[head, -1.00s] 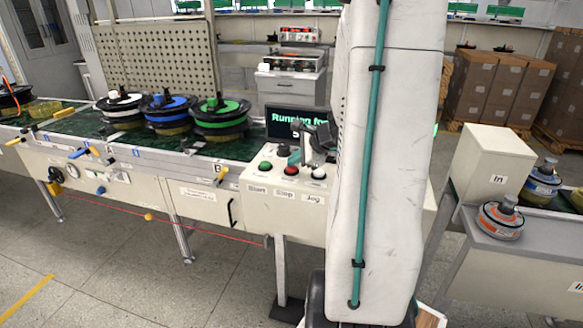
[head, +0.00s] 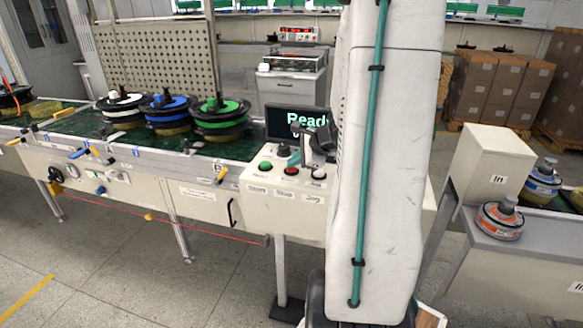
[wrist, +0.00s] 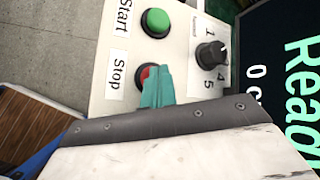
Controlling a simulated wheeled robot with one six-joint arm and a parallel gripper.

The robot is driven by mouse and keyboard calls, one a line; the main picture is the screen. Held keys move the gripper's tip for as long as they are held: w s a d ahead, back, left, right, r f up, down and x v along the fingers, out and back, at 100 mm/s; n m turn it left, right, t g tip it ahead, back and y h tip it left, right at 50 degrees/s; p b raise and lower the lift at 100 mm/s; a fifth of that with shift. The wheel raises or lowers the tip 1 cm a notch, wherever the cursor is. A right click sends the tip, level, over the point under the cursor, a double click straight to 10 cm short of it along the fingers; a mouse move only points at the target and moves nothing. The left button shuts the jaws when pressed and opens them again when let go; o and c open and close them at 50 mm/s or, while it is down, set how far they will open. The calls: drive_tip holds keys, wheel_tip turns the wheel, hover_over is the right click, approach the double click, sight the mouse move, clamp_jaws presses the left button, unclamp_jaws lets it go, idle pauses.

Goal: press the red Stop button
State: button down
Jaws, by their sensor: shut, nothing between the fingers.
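The red Stop button (wrist: 145,76) is on the white control panel (head: 258,181), beside its "Stop" label. It also shows as a small red spot in the head view (head: 290,170). My gripper (wrist: 155,74) is shut and empty, its teal fingertips over the red button and covering much of it in the wrist view. I cannot tell from the wrist view whether they touch it. In the head view my gripper (head: 296,158) is small, just above the button. The display (head: 292,121) behind the panel reads "Ready", partly hidden by my arm.
The green Start button (wrist: 155,21) and a black dial (wrist: 210,55) sit close to my fingertips. A white Jog button (head: 319,173) is right of Stop. A white "In" box (head: 492,158) is at right.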

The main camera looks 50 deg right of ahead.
sight(295, 169)
drive_tip(key=shift+r, duration=0.85)
drive_tip(key=shift+r, duration=0.1)
drive_tip(key=shift+r, duration=2.4)
